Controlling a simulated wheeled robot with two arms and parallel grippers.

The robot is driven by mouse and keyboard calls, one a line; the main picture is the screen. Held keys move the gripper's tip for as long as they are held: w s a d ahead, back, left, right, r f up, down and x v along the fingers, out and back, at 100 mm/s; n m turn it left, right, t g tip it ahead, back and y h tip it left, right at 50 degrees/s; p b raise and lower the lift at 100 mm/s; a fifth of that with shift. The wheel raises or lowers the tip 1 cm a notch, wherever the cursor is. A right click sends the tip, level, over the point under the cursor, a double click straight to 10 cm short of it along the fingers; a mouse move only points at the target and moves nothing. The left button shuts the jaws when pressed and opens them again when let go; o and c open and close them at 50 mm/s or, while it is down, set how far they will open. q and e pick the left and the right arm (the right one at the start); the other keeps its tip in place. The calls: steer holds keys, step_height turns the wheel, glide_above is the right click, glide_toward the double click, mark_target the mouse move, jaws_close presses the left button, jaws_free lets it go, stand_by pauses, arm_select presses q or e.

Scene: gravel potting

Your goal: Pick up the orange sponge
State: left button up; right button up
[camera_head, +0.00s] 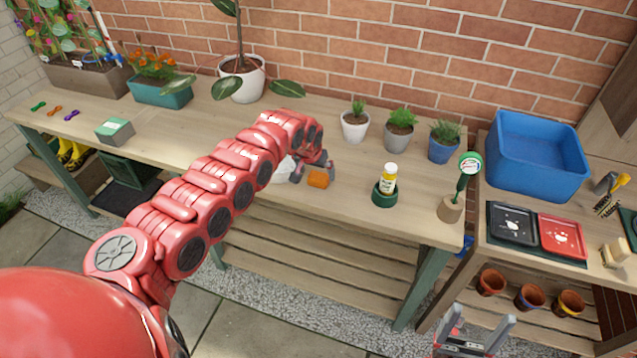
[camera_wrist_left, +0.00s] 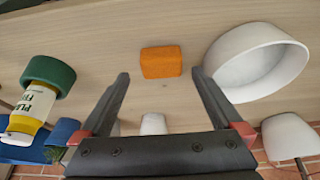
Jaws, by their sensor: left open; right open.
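The orange sponge (camera_head: 318,179) lies on the wooden bench near its front edge; it also shows in the left wrist view (camera_wrist_left: 161,62). My left gripper (camera_head: 314,172) is at the sponge in the head view, partly covering it. In the left wrist view the left gripper (camera_wrist_left: 160,76) is open and empty, with the sponge centred just ahead of the gap between its fingertips. Contact with the sponge is not visible. My right gripper (camera_head: 482,320) is open and empty, low at the bottom right, in front of the bench.
A white bowl (camera_wrist_left: 240,84) sits close beside the sponge, next to one left fingertip. A yellow bottle (camera_head: 389,178) stands in a green holder (camera_head: 384,195) to the right. Small potted plants (camera_head: 399,131) line the back. Bare bench lies between sponge and bottle.

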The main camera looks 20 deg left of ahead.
mark_target(318, 176)
arm_select(q)
steer(key=shift+w+f, duration=0.15)
steer(key=shift+f, duration=0.05)
steer(key=x, duration=0.3)
steer(key=shift+w+f, duration=0.25)
steer(key=shift+w, duration=0.15)
steer(key=shift+w+a+f, duration=0.15)
steer(key=shift+w+f, duration=0.05)
steer(key=shift+f, duration=0.25)
steer(key=c, duration=1.4)
steer(key=shift+o, duration=0.2)
steer(key=shift+r+p, duration=0.1)
steer(key=shift+p, duration=0.2)
